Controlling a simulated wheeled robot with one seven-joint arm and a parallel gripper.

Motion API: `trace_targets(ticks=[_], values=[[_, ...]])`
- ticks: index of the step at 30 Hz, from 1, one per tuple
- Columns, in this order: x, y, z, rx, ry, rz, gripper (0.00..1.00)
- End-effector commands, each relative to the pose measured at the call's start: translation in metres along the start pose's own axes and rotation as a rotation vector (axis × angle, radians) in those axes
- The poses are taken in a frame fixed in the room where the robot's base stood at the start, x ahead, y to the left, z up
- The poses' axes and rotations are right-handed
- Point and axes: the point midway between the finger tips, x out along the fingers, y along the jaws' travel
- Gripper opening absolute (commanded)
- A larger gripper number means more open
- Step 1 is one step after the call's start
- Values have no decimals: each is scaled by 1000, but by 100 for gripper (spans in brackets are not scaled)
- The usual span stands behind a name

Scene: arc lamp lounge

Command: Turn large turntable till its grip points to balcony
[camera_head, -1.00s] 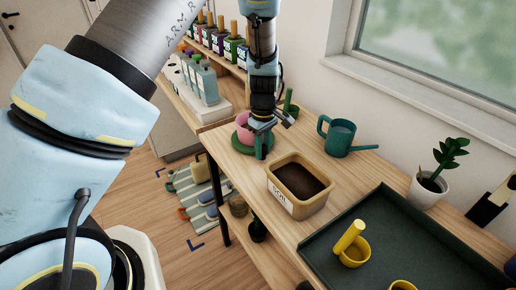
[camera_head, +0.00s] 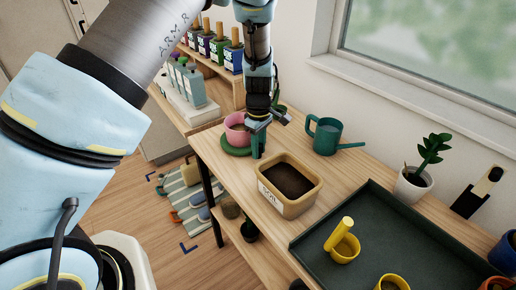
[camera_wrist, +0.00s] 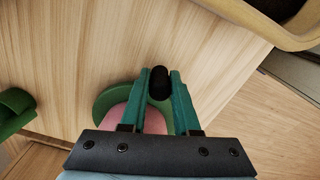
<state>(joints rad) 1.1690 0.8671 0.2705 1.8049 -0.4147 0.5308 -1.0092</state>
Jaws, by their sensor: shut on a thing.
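The large turntable is a green disc (camera_head: 232,150) on the wooden table, with a pink pot (camera_head: 235,131) standing on it. My gripper (camera_head: 258,146) points down at the disc's right edge in the head view. In the wrist view, its two green fingers (camera_wrist: 160,85) are closed around a black grip (camera_wrist: 159,83) at the disc's rim. The green disc (camera_wrist: 108,98) and pink pot (camera_wrist: 120,121) are partly hidden behind the gripper there. A window (camera_head: 430,50) is at the right; I cannot tell which side is the balcony.
A soil box (camera_head: 290,205) stands close to my gripper, on the near right. A green watering can (camera_head: 327,137) is behind it. A dark tray (camera_head: 310,245) with yellow pots lies further right. A shelf with bottles (camera_head: 190,85) is at the back left.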

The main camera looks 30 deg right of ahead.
Motion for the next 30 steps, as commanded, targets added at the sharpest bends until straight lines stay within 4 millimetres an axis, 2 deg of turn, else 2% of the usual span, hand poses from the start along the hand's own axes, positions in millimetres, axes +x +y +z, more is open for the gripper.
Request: trace_targets(ticks=[7, 8, 15, 25, 30], values=[[-2, 2, -2, 1, 4, 7, 0], [-2, 2, -3, 1, 4, 7, 31], [-1, 1, -2, 1, 3, 4, 58], [-4, 1, -1, 0, 2, 3, 60], [-25, 1, -1, 2, 2, 5, 60]])
